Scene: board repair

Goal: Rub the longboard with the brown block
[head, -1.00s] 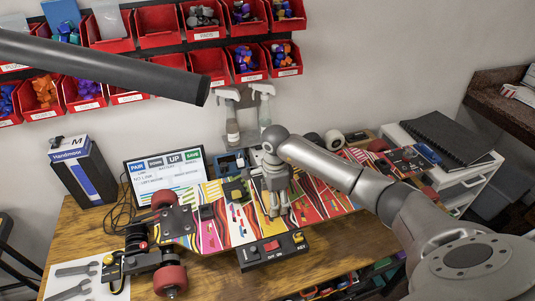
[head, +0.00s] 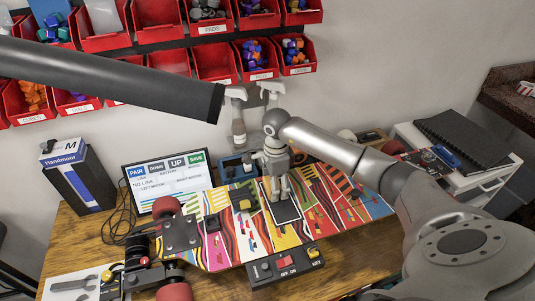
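The longboard (head: 343,205) lies wheels up across the wooden workbench, its underside covered in colourful stripes. A red wheel (head: 166,207) and truck show at its left end. A dark, outlined rectangle (head: 287,213) lies on the middle of the board. My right gripper (head: 281,196) points down over the board, beside this rectangle. Its fingers look close together, and whether they hold anything is unclear. A small dark block (head: 243,198) sits on the board left of the gripper; I cannot tell whether it is the brown block. My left gripper is not in view.
A control box (head: 287,265) with a red switch stands at the board's front edge. Behind the board are a status screen (head: 168,178), a blue tray (head: 238,166) and spray bottles (head: 238,121). Red bins hang above. Wrenches (head: 72,285) lie front left.

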